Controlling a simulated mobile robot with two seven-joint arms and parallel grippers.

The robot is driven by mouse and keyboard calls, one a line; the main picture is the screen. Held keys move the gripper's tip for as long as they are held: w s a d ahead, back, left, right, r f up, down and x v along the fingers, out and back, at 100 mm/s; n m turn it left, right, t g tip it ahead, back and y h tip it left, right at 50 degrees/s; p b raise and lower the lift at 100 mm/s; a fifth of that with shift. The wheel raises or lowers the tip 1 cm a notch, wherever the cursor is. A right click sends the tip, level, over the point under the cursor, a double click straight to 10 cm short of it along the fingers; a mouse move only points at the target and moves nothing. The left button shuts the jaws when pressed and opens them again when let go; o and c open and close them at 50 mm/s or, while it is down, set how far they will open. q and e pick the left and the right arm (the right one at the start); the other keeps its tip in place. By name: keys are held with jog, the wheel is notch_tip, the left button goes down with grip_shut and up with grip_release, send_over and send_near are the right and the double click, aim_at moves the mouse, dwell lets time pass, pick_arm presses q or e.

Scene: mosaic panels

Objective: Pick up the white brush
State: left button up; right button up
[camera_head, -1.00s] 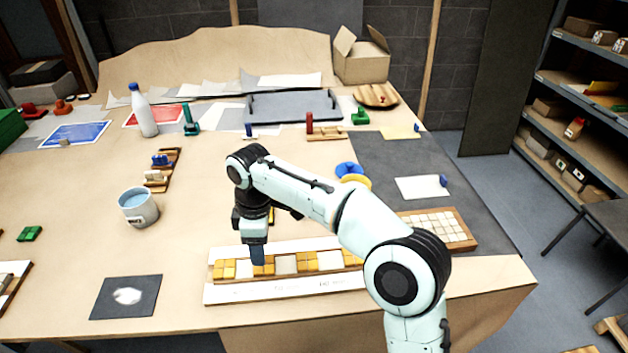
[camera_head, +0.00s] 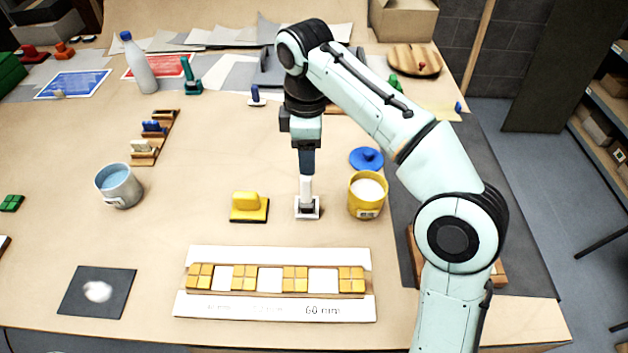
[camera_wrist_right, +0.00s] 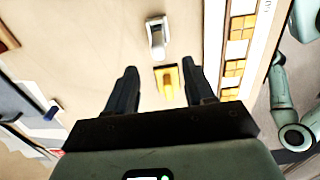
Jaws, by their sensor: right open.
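The white brush (camera_head: 306,193) stands upright on the table with its handle up, between a yellow handled block (camera_head: 249,206) and a yellow cup. It also shows in the right wrist view (camera_wrist_right: 156,38), beyond the fingertips. My right gripper (camera_head: 307,168) points down over the brush, and its fingertips hide or meet the top of the handle in the head view. In the right wrist view the fingers (camera_wrist_right: 160,68) are wide apart and empty, with the yellow handled block (camera_wrist_right: 168,82) seen below it between them. My left gripper is not in view.
The yellow cup (camera_head: 368,194) with white contents stands close right of the brush, a blue lid (camera_head: 366,158) behind it. A mosaic panel (camera_head: 275,254) lies in front. A grey cup (camera_head: 119,186) stands at the left. The table between is clear.

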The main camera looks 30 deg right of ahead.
aim_at(308, 179)
jog(key=shift+f, duration=0.4)
notch_tip(308, 179, down, 7)
jog(key=b, duration=0.3)
jog(key=shift+s+a+r, duration=0.1)
jog(key=f, duration=0.2)
jog(key=f+b, duration=0.1)
jog(key=f, duration=0.2)
jog(key=shift+w+f+b, duration=0.3)
jog(key=shift+w, duration=0.05)
grip_shut()
